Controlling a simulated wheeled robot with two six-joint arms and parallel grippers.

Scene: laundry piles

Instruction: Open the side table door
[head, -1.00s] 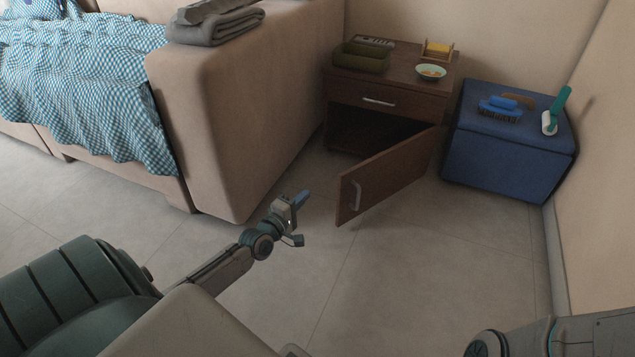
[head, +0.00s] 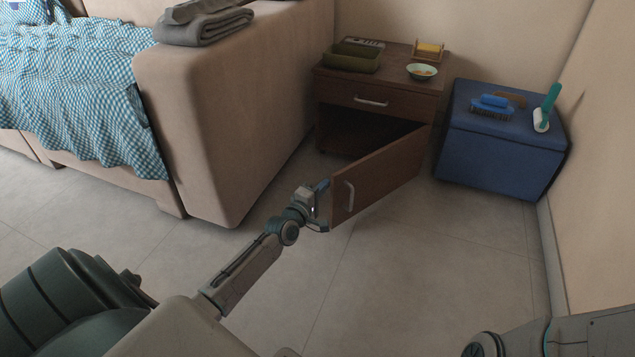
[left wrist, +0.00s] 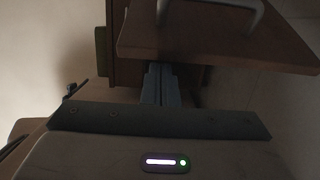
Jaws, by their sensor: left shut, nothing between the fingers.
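The brown wooden side table (head: 400,107) stands against the back wall, with a closed drawer on top and an open compartment below. Its door (head: 385,176) is swung well out toward me, hinged on the right, with a silver handle (head: 349,196) on its outer face. My left gripper (head: 323,186) is shut and empty at the door's free edge, with its fingertips by the inner side; I cannot tell if they touch. In the left wrist view the shut fingers (left wrist: 160,84) lie beside the door (left wrist: 215,40). My right arm shows at the lower right, its gripper out of view.
A blue ottoman (head: 490,160) with brushes and a lint roller (head: 546,108) stands right of the table. The beige sofa (head: 215,130) is on the left. A green tray (head: 350,60) and a bowl (head: 422,71) sit on the table. The floor in front is clear.

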